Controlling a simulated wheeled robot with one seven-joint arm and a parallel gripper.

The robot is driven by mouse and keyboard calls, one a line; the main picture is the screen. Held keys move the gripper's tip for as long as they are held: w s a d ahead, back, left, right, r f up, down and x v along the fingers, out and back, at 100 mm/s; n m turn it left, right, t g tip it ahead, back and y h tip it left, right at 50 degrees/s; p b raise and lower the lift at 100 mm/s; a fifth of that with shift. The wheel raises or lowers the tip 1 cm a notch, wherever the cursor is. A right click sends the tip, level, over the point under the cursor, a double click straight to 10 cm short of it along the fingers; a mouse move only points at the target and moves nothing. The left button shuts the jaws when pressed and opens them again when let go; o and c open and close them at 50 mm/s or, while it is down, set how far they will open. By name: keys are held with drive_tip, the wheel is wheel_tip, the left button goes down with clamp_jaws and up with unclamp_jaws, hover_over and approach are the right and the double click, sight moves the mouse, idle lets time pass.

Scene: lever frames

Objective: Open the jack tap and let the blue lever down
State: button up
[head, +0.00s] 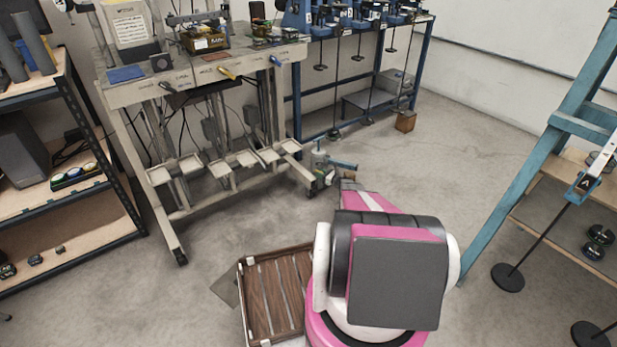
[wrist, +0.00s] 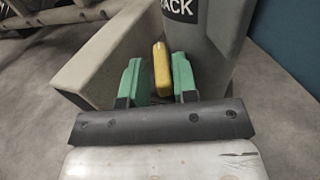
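The jack (head: 318,160) is a small grey upright cylinder on the floor by the right end of the lever stand. In the wrist view its grey body (wrist: 225,35) stands close, with a label partly cut off that reads "ACK". A yellow tap handle (wrist: 161,68) sticks up between the green fingers of my gripper (wrist: 158,78). The fingers are spread beside it, with narrow gaps that seem to remain. In the head view my arm hides most of my gripper, low beside the jack. A blue-handled lever (head: 275,60) is at the right of the stand's front beam.
A yellow handle (head: 227,73) sits on the stand's beam (head: 150,92). A blue bar (head: 342,164) extends right of the jack. A brown slatted crate (head: 270,295) lies left of my arm. Shelves stand at left, a teal frame (head: 545,145) at right.

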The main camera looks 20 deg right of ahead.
drive_tip(key=m+t+h, duration=0.1)
drive_tip(key=h, duration=0.1)
drive_tip(key=m+t+h, duration=0.1)
drive_tip(key=m+h, duration=0.1)
drive_tip(key=h, duration=0.1)
drive_tip(key=shift+s+r+m+t, duration=0.1)
drive_tip(key=shift+m+t, duration=0.2)
drive_tip(key=shift+t, duration=0.1)
drive_tip(key=v, duration=1.1)
drive_tip(key=s+a+r+n+g+y, duration=0.2)
drive_tip(key=s+a+r+n+g, duration=0.2)
drive_tip(key=a+r+n, duration=0.3)
drive_tip(key=s+a+r+n+g+y, duration=0.2)
drive_tip(key=s+a+r+n+g, duration=0.2)
drive_tip(key=a, duration=1.1)
wheel_tip(320, 180, up, 7)
drive_tip(key=s+n, duration=0.1)
drive_tip(key=n, duration=0.2)
drive_tip(key=shift+s+a+g+y, duration=0.2)
drive_tip(key=shift+a+g+y, duration=0.1)
drive_tip(key=shift+g, duration=0.1)
drive_tip(key=shift+d+f, duration=0.1)
drive_tip(key=shift+d, duration=0.05)
